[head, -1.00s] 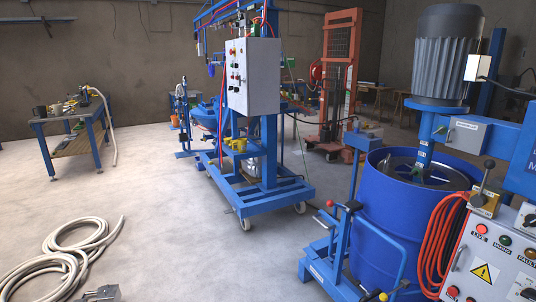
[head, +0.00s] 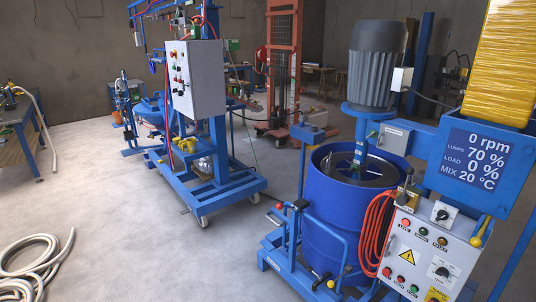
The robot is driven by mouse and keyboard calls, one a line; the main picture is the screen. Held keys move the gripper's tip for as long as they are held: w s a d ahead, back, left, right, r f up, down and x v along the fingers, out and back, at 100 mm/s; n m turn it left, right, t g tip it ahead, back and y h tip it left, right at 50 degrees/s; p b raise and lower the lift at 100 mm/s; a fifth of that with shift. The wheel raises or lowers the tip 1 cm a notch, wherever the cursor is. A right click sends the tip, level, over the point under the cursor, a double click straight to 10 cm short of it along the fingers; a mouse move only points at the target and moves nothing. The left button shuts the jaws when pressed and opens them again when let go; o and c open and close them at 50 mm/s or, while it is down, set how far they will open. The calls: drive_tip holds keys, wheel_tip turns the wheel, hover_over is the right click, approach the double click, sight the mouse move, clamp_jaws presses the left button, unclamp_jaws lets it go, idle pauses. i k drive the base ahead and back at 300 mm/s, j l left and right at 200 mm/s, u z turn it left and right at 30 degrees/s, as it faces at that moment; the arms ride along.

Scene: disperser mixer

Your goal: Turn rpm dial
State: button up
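The mixer's white control panel (head: 411,232) stands at the lower right. It has an upper black knob (head: 442,215) on a pale plate and a lower black knob (head: 442,271) on the panel face. Their labels are too small to read, so I cannot tell which is the rpm dial. The blue display (head: 475,165) above reads 0 rpm, lumps 70 %, load 0 % and mix 20 °C. My gripper is not in view.
A blue drum (head: 335,228) stands left of the panel under the grey motor (head: 371,65). Orange cable (head: 374,232) hangs beside the panel. A blue wheeled frame (head: 215,192) stands mid-left. A pale hose (head: 32,262) lies at lower left. The floor between is clear.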

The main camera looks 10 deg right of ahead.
sight(443, 271)
drive_tip(key=z, duration=1.55)
